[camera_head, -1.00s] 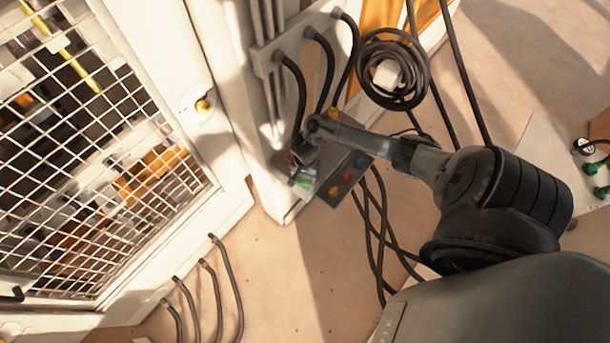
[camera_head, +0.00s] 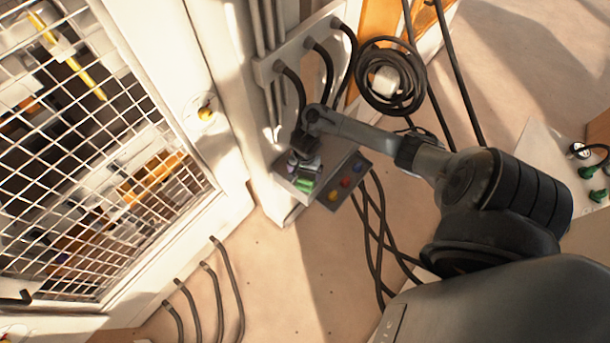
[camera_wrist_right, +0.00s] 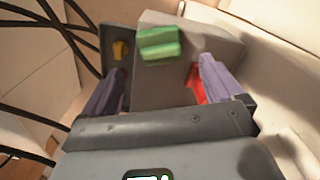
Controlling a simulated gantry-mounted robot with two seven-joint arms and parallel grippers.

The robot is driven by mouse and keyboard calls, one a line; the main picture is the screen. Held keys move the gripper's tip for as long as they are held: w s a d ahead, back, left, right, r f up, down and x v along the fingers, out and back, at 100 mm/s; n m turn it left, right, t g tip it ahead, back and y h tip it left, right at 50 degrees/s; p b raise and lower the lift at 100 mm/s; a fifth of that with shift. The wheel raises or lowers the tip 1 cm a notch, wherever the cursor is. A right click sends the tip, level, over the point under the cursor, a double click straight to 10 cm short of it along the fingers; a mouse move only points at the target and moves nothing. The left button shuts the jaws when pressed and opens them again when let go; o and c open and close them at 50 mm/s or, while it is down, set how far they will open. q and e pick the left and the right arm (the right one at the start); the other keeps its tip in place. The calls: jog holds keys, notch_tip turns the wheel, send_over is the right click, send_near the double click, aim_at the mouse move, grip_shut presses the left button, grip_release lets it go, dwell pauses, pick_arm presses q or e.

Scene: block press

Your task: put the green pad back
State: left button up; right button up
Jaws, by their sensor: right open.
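The green pad (camera_head: 305,184) shows as a small bright green piece at the control box, just below my right gripper (camera_head: 302,168) in the head view. In the right wrist view the green pad (camera_wrist_right: 160,44) lies against a grey block (camera_wrist_right: 187,72), slightly tilted. The right gripper (camera_wrist_right: 162,68) is open there, with its purple fingers apart, left and right of the grey block. The pad appears between and beyond the fingertips. I cannot tell whether the fingers touch the block. My left gripper is not in view.
The control box (camera_head: 326,203) carries red, blue and yellow buttons, and cables hang below it. A coiled black cable (camera_head: 369,105) hangs above. A white-framed mesh guard (camera_head: 95,200) fills the left. More green knobs (camera_head: 587,172) sit on a panel at far right.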

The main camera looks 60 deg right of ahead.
aim_at(305, 180)
notch_tip(305, 180, up, 5)
jog(key=p, duration=0.2)
jog(key=a+r+n+t, duration=0.1)
jog(key=a+n+t, duration=0.3)
jog(key=a+n, duration=0.9)
jog(key=s+a+r+n, duration=0.5)
jog(key=s+a+r, duration=0.4)
jog(key=r, duration=0.4)
jog(key=shift+s, duration=0.55)
jog(key=shift+a, duration=0.1)
